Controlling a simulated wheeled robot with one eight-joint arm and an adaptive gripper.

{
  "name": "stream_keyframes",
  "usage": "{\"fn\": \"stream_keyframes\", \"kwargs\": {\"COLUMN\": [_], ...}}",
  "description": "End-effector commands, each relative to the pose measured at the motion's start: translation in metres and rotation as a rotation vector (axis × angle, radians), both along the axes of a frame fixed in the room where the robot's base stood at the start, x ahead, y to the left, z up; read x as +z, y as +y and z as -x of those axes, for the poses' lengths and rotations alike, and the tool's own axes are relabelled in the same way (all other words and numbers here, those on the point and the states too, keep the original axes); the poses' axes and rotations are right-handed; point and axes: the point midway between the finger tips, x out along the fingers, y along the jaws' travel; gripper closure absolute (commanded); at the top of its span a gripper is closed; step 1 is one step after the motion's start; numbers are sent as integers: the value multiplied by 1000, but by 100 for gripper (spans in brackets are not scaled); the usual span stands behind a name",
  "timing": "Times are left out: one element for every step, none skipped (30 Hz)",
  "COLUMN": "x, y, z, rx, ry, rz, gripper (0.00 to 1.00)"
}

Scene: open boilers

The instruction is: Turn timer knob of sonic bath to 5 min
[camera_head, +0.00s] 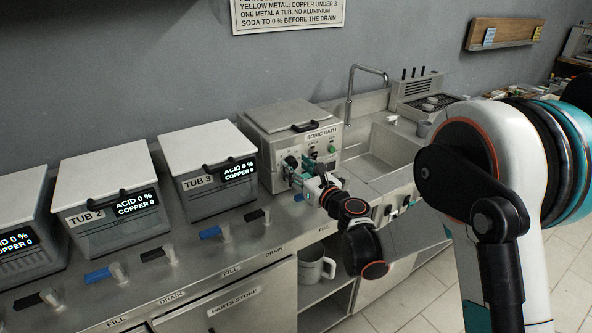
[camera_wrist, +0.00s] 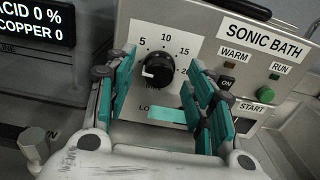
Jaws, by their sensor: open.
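The sonic bath (camera_head: 290,122) is a grey box with a closed lid at the back right of the counter. Its timer knob (camera_wrist: 158,70) is black with a white mark, on a white dial plate with 5, 10 and 15 printed above. The white mark points left, below the 5. My gripper (camera_wrist: 161,66) is open, with one teal finger left of the knob and one right of it. I cannot tell whether either finger touches it. In the head view my gripper (camera_head: 299,180) is at the bath's front panel.
Right of the dial are an ON switch (camera_wrist: 227,83), a green START button (camera_wrist: 264,93) and indicator lamps. Tub 3 (camera_head: 210,165) stands left of the bath, the sink (camera_head: 385,155) right. Valve handles line the counter front.

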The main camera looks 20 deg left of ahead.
Motion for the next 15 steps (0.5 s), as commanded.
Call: {"fn": "stream_keyframes", "kwargs": {"x": [-1,0,0,0,0,0,0,0,0,1,1,1,1,1,1], "y": [3,5,6,6,7,7,7,7,7,7,7,7,7,7,7], "z": [-2,-3,-4,-5,-5,-5,-5,-5,-5,-5,-5,-5,-5,-5,-5], "rx": [1,1,1,1,1,1,1,1,1,1,1,1,1,1,0], "ry": [0,0,0,0,0,0,0,0,0,0,0,0,0,0,0], "rz": [0,0,0,0,0,0,0,0,0,0,0,0,0,0,0], "gripper": [51,51,51,51,51,51,51,51,51,51,51,51,55,62,71]}}
